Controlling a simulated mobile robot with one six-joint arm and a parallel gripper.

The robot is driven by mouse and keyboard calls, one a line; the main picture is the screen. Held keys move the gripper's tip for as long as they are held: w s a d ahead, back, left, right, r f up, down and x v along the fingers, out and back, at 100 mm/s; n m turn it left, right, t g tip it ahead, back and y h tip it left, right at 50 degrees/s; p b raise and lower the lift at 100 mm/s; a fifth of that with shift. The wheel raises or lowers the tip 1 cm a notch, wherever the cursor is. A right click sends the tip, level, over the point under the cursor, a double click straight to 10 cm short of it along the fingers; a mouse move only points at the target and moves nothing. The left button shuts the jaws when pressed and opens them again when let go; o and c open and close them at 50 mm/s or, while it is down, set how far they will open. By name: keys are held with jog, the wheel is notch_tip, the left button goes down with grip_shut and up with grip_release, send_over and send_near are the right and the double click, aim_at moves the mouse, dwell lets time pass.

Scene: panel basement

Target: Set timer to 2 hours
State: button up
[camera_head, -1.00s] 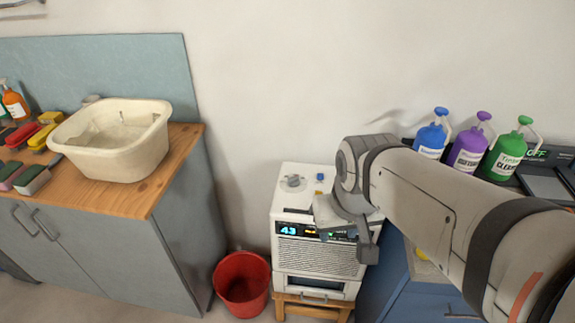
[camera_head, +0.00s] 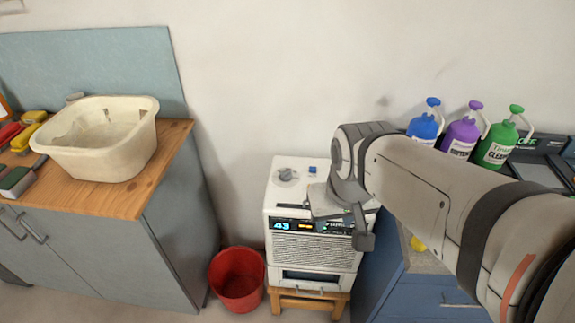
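A white dehumidifier-like box (camera_head: 312,252) stands against the wall. Its front has a dark panel with a lit display (camera_head: 282,225) reading 43. More small lit marks sit to the right of it, too small to read. On its top are a round grey knob (camera_head: 287,175) and a small blue button (camera_head: 312,170). My gripper (camera_head: 345,222) is over the right front part of the box and covers part of its top and panel. I cannot tell whether it touches the box or how far its fingers are apart. No timer label is readable.
A red bucket (camera_head: 238,280) stands on the floor left of the box. A wooden stand (camera_head: 308,302) holds the box. A grey cabinet with a cream basin (camera_head: 100,150) is at left. A blue cabinet (camera_head: 420,290) and several bottles (camera_head: 460,135) are at right.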

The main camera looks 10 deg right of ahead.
jog(key=shift+c, duration=0.2)
grip_shut()
dwell(1.6)
